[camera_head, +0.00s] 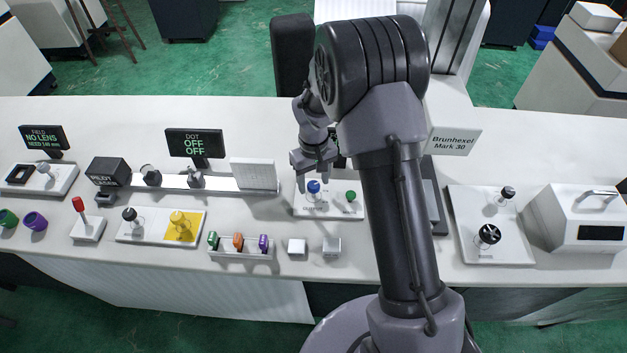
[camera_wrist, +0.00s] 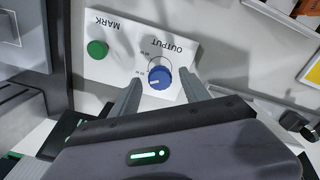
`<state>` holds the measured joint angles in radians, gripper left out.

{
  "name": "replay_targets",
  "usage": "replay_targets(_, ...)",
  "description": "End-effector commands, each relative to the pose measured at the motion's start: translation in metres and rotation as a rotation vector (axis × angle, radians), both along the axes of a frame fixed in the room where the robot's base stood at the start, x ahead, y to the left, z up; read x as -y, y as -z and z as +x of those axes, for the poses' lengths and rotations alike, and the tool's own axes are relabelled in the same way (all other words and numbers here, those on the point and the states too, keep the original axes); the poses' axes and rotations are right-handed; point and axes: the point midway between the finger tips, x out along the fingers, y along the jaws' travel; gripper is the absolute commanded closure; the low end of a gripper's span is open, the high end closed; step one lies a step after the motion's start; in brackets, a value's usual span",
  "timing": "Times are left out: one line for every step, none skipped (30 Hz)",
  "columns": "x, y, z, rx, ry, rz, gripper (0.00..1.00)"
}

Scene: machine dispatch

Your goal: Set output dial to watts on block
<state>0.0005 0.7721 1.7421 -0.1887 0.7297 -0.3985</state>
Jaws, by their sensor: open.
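The output dial is a blue knob (camera_head: 313,187) on a white panel (camera_head: 329,211) at mid-table. In the wrist view the blue knob (camera_wrist: 160,79) stands beside the upside-down word OUTPUT. A pale mark on its face points left; the small scale labels around it are too small to read. A green knob (camera_wrist: 97,49) labelled MARK sits on the same panel; it also shows in the head view (camera_head: 351,196). My gripper (camera_head: 314,175) is above the blue knob. In the wrist view my gripper (camera_wrist: 163,80) is open, one finger on each side of the knob, apparently not touching it.
A dark display (camera_head: 194,143) reads DOT OFF OFF. A rack of coloured pieces (camera_head: 240,252) and two small blocks (camera_head: 297,247) stand near the front edge. My arm hides part of the table.

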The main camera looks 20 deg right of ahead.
Motion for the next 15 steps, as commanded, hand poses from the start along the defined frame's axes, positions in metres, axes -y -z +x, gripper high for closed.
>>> replay_targets(0.000,-0.011,0.001,0.003,0.000,0.000,0.46)
replay_targets(0.000,-0.018,0.001,0.004,0.000,0.000,0.46)
replay_targets(0.000,-0.030,0.001,0.004,0.000,0.000,0.46)
replay_targets(0.000,-0.040,0.001,0.006,0.000,0.000,0.46)
replay_targets(0.000,-0.051,0.001,0.005,0.000,0.000,0.46)
replay_targets(0.000,-0.066,0.001,0.006,0.000,0.000,0.46)
replay_targets(0.000,-0.077,0.002,0.006,0.000,-0.001,0.46)
replay_targets(0.000,-0.087,0.001,0.006,0.000,0.000,0.46)
replay_targets(0.000,-0.101,0.001,0.006,0.000,0.000,0.46)
replay_targets(0.000,-0.110,0.001,0.006,-0.001,0.000,0.46)
replay_targets(0.000,-0.119,0.001,0.005,0.000,0.000,0.46)
replay_targets(0.000,-0.130,0.001,0.004,0.000,0.000,0.46)
replay_targets(0.000,-0.137,0.001,0.004,0.000,0.000,0.46)
replay_targets(0.000,-0.144,0.001,0.004,0.000,0.000,0.46)
replay_targets(0.000,-0.152,0.001,0.004,-0.001,0.000,0.46)
